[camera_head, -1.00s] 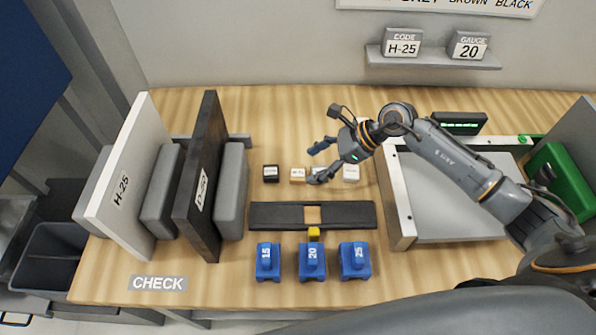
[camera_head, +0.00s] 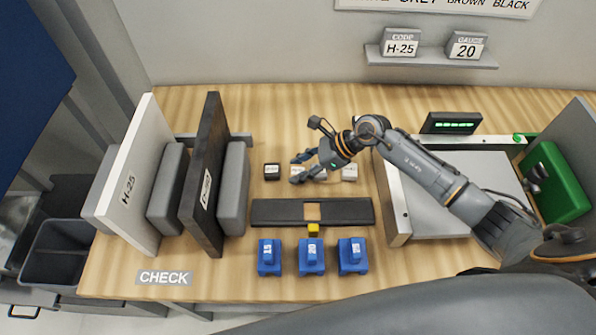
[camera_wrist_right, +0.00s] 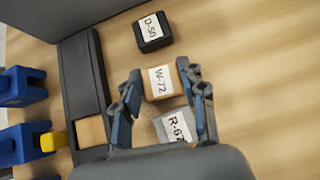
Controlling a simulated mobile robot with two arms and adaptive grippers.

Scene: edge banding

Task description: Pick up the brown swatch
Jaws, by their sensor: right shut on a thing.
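The brown swatch (camera_wrist_right: 160,84) is a small tan block with a white top label that reads W-72. In the wrist view it lies between the two fingers of my right gripper (camera_wrist_right: 165,78), which is shut on it. In the head view my right gripper (camera_head: 299,168) is at the row of swatches and largely hides the brown one. The swatch appears at or close to the table top; any lift cannot be told. My left gripper is not in view.
A black swatch (camera_head: 271,172) is left of the gripper, a grey swatch (camera_wrist_right: 176,126) close beside it, a white swatch (camera_head: 349,173) farther right. A dark strip (camera_head: 275,212) and several blue blocks (camera_head: 311,257) lie in front. Upright panels (camera_head: 209,180) stand left, a framed tray (camera_head: 395,215) right.

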